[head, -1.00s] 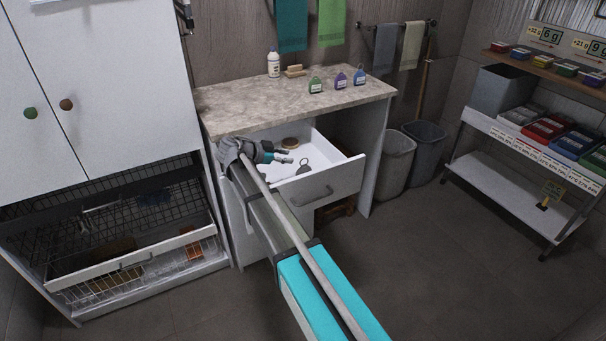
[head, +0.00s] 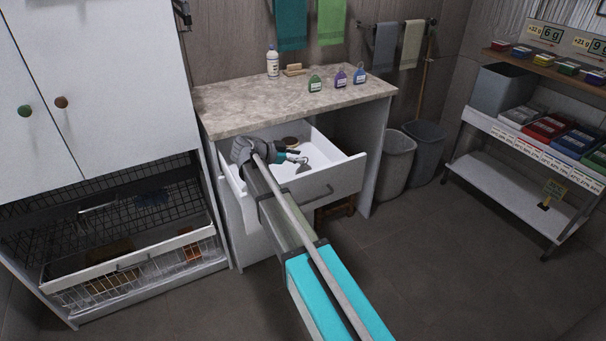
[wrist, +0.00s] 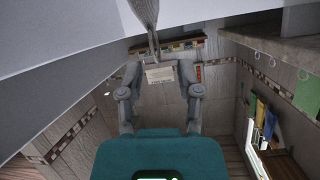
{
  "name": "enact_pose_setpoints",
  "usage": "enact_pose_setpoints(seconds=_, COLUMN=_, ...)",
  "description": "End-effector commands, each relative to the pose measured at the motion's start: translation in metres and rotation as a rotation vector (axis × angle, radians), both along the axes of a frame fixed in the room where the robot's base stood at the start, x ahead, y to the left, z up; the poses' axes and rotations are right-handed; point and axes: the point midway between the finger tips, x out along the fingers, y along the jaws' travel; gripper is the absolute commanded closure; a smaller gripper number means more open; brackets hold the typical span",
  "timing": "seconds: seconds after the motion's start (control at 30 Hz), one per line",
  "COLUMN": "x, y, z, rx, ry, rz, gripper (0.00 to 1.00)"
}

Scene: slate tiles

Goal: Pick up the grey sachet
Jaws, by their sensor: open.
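My gripper (head: 297,157) reaches into the open drawer (head: 335,181) under the stone-topped counter, seen in the head view. In the wrist view my gripper (wrist: 160,69) has its two grey fingers apart, with a visible gap between them. A pale rectangular patch shows in that gap, but I cannot tell whether it is near or part of the background. I cannot make out a grey sachet for certain in either view. A small grey item (head: 303,169) lies in the drawer just below the fingertips; its kind is unclear. My arm hides the drawer's left part.
A round brown item (head: 290,141) lies at the drawer's back. The drawer walls stand around my gripper, and the counter (head: 290,103) overhangs the back. On it stand a white bottle (head: 273,64) and several coloured tags. Two bins (head: 396,165) stand to the right.

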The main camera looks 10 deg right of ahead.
Motion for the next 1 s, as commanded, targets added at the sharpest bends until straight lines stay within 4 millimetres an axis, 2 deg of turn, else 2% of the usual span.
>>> enact_pose_setpoints(seconds=0.1, x=0.001, y=-0.011, z=-0.008, rx=0.001, ry=0.000, rz=0.003, gripper=0.54)
enact_pose_setpoints(seconds=0.3, x=0.002, y=-0.021, z=-0.011, rx=0.000, ry=0.000, rz=0.006, gripper=0.54)
enact_pose_setpoints(seconds=0.87, x=0.002, y=-0.018, z=-0.011, rx=0.000, ry=0.000, rz=0.012, gripper=0.54)
enact_pose_setpoints(seconds=1.0, x=0.002, y=-0.017, z=-0.011, rx=0.000, ry=0.000, rz=0.012, gripper=0.80)
